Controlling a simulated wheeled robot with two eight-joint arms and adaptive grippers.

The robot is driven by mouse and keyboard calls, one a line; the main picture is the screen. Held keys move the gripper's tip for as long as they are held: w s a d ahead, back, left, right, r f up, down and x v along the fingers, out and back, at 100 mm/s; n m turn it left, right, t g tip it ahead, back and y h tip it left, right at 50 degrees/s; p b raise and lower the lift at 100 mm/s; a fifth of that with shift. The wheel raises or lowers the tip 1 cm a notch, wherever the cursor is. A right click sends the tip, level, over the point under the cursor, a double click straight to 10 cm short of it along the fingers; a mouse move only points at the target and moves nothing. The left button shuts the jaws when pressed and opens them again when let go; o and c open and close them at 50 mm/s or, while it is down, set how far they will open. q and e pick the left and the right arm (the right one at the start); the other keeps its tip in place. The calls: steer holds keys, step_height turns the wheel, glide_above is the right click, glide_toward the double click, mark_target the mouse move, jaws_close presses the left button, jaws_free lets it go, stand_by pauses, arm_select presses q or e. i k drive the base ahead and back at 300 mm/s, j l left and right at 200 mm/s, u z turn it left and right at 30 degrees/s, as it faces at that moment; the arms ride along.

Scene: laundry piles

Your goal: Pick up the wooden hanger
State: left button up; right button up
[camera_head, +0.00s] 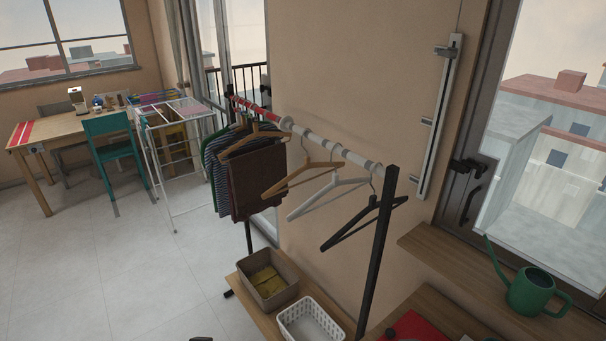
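An empty wooden hanger (291,184) hangs by its hook from the white part of the clothes rail (317,137), at the middle of the head view. Another wooden-coloured hanger (252,136) hangs farther back, with a dark brown cloth (258,182) on it. An empty white hanger (318,198) and an empty black hanger (350,232) hang to the right of the empty wooden one, nearer the rack's black post (377,255).
A brown bin (284,297) with yellow cloth and a white basket (318,307) stand on a wooden shelf below the rail. A green watering can (532,290) stands at right. A drying rack (164,175) and a table (52,130) are at back left. The floor at left is clear.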

mark_target(308, 165)
steer(key=k+u, duration=0.1)
steer(key=u, duration=2)
steer(key=l+u, duration=0.15)
steer(key=u, duration=2.35)
steer(key=z, duration=4.6)
steer(key=i+j, duration=0.35)
steer(key=j, duration=0.15)
steer(key=i+j, duration=0.35)
steer(key=j, duration=0.15)
steer(key=i+j, duration=0.4)
steer(key=j, duration=0.15)
